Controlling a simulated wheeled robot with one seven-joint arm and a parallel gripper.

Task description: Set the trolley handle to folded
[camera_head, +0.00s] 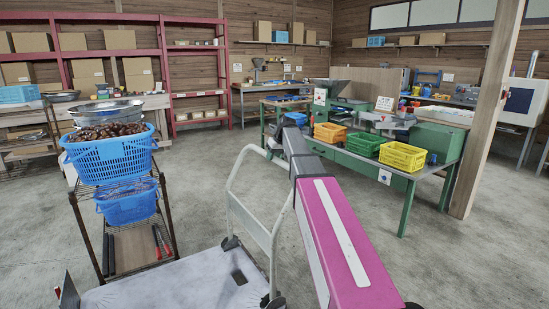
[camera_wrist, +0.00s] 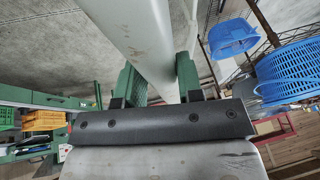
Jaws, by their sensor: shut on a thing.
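The trolley handle (camera_head: 250,222) is a pale tubular frame with a cross panel. It stands raised, roughly upright, at the right end of the trolley platform (camera_head: 190,278) in the head view. Its upper right part is hidden behind my magenta arm. In the wrist view the pale handle tube (camera_wrist: 135,35) passes between the green fingers of my gripper (camera_wrist: 160,75), which is shut on it. The gripper itself is hidden by the arm in the head view.
A wire rack holds a blue basket of chestnuts (camera_head: 107,155) and a smaller blue basket (camera_head: 132,207), left beside the trolley. A green bench (camera_head: 365,165) with yellow and green crates stands behind right. A wooden post (camera_head: 487,120) rises at right. Floor in front right is clear.

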